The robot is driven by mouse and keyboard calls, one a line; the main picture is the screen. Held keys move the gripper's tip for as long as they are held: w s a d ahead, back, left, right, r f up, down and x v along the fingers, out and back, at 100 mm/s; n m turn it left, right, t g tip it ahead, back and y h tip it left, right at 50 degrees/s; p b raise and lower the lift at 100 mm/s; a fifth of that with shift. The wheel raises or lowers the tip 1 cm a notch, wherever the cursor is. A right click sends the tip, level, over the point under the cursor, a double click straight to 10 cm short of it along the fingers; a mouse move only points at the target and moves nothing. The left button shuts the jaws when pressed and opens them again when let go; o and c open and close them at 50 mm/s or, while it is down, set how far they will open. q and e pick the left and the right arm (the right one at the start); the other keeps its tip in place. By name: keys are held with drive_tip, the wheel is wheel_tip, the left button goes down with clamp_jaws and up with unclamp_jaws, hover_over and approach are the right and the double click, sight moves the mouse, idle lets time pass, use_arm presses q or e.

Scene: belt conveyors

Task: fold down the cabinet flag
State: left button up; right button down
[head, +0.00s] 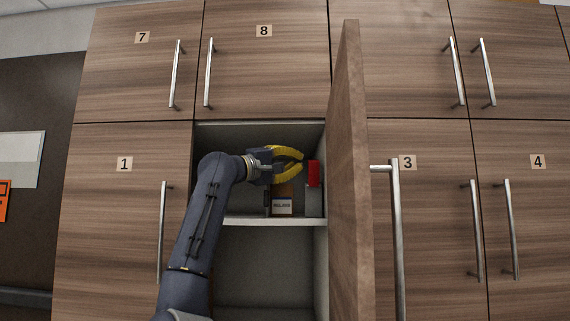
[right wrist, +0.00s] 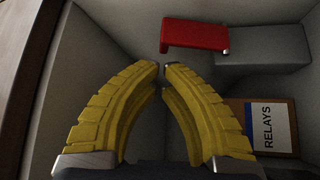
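The red flag (head: 314,173) stands upright on a small grey box (head: 314,201) on the shelf inside the open cabinet, at the right wall. In the right wrist view the red flag (right wrist: 195,34) shows beyond the fingertips, up and to the right, joined to the grey box (right wrist: 262,48). My right gripper (head: 301,156) is inside the cabinet, left of the flag and near its top height. Its yellow fingers (right wrist: 161,70) curve in until the tips almost meet, with nothing between them. I see no contact with the flag. My left gripper is not in view.
A box labelled RELAYS (head: 282,206) stands on the shelf (head: 262,220) below the gripper, left of the grey box. The open cabinet door (head: 346,180) juts out on the right with its handle (head: 397,240). Closed numbered cabinets surround the opening. The compartment below looks empty.

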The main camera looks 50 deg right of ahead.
drive_tip(key=shift+x, duration=1.65)
drive_tip(key=shift+s, duration=0.1)
